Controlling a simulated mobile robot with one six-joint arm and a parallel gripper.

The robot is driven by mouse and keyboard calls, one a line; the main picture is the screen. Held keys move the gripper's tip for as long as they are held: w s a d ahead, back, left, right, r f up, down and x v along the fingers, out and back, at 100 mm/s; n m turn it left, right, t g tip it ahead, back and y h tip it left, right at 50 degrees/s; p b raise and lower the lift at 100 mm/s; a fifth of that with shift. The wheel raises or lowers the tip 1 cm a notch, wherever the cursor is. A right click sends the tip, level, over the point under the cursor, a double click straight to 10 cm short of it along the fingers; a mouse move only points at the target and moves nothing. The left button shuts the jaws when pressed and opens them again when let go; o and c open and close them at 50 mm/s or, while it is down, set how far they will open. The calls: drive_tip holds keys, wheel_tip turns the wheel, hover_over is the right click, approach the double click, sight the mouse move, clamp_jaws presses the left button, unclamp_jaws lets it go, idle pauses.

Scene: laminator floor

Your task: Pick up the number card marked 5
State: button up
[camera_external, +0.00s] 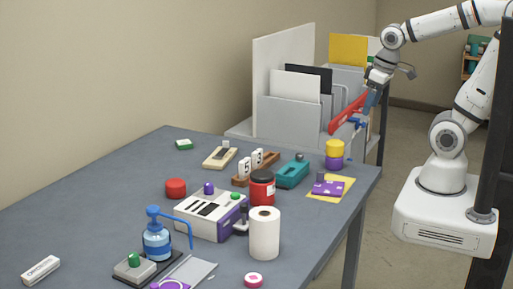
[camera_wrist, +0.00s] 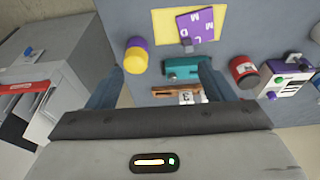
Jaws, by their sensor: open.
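The number card marked 5 (camera_external: 246,169) is white and stands upright in a brown wooden holder (camera_external: 270,162) on the table. A second white card (camera_external: 258,157) stands just behind it; its digit is small and may be a 5 or an 8. In the wrist view the holder (camera_wrist: 162,92) lies between my fingers low in the picture, with a white card (camera_wrist: 186,97) partly hidden by my gripper body. My gripper (camera_external: 372,99) is open and empty, high and to the right of the table, well apart from the cards. It also shows in the wrist view (camera_wrist: 162,68).
A teal device (camera_external: 292,175) and a red jar (camera_external: 262,188) stand close to the holder. A yellow-and-purple stack (camera_external: 334,155), a purple card on a yellow sheet (camera_external: 331,188), and a toaster-like box (camera_external: 210,215) are nearby. A grey file rack (camera_external: 288,118) stands behind.

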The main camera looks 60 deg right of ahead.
drive_tip(key=c, duration=0.4)
drive_tip(key=g+b, duration=0.1)
drive_tip(key=g, duration=0.2)
hover_over(245, 160)
drive_tip(key=f, duration=1.2)
drive_tip(key=shift+d+f, duration=0.2)
drive_tip(key=shift+f, duration=0.05)
drive_tip(key=shift+w+a+f+p, duration=0.1)
drive_tip(key=shift+f+p, duration=0.6)
drive_tip(key=shift+f, duration=3.15)
